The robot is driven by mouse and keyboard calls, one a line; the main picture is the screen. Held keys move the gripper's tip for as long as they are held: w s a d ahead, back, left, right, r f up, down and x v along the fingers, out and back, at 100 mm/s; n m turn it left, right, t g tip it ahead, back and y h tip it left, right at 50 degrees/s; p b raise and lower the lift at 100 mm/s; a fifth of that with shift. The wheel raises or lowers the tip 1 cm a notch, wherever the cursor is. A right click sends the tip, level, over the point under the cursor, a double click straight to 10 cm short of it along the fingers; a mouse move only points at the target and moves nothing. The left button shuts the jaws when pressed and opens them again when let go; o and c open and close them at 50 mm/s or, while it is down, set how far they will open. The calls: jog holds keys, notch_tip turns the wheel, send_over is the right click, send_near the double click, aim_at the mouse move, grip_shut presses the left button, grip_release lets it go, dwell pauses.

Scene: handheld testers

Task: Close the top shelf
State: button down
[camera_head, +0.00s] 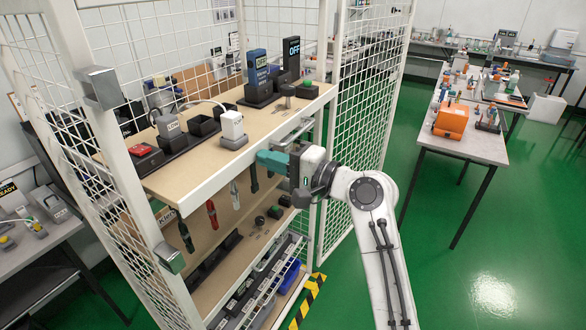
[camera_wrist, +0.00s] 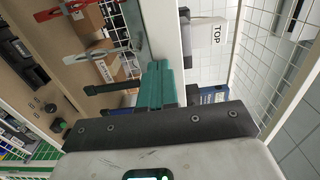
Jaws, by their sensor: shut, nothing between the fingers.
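The top shelf (camera_head: 218,178) is a wooden board with a white front rail, holding several testers. It appears to stick out from the white mesh cabinet (camera_head: 130,215). My gripper (camera_head: 264,160), with teal fingers, is at the front rail, near its right half. The fingers are shut with nothing between them. In the wrist view my gripper (camera_wrist: 160,68) points at the white rail (camera_wrist: 168,25); I cannot tell whether it touches. A white block marked TOP (camera_wrist: 210,33) shows beside the rail.
An open mesh door (camera_head: 365,90) stands right of the shelf, close to my arm.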

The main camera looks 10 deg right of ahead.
aim_at(229, 144)
jog(key=b+x, duration=0.1)
jog(key=x, duration=0.9)
jog(key=shift+w+a+b, duration=0.2)
jog(key=shift+a+b, duration=0.1)
jog(key=shift+b, duration=0.05)
jog(key=shift+r, duration=0.3)
